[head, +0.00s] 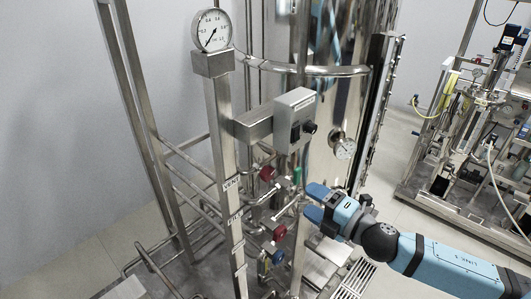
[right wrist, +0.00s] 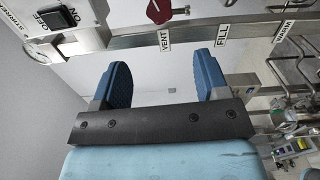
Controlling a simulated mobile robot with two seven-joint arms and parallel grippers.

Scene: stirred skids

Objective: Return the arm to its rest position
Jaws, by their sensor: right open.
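My right arm (head: 440,264) comes in from the lower right in the head view. Its right gripper (head: 311,202) is open, with two blue fingers apart beside the skid's valves. No object shows between the fingers. In the right wrist view the gripper (right wrist: 162,62) also shows open and empty, below a labelled metal rail with VENT and FILL signs. My left gripper is in neither view.
The steel skid has a red knob (head: 267,173), a lower red knob (head: 279,232), a switch box (head: 295,120) and a pressure gauge (head: 212,30). A red handle (right wrist: 158,11) shows above the fingers in the wrist view. Another skid (head: 480,110) stands right; floor lies between.

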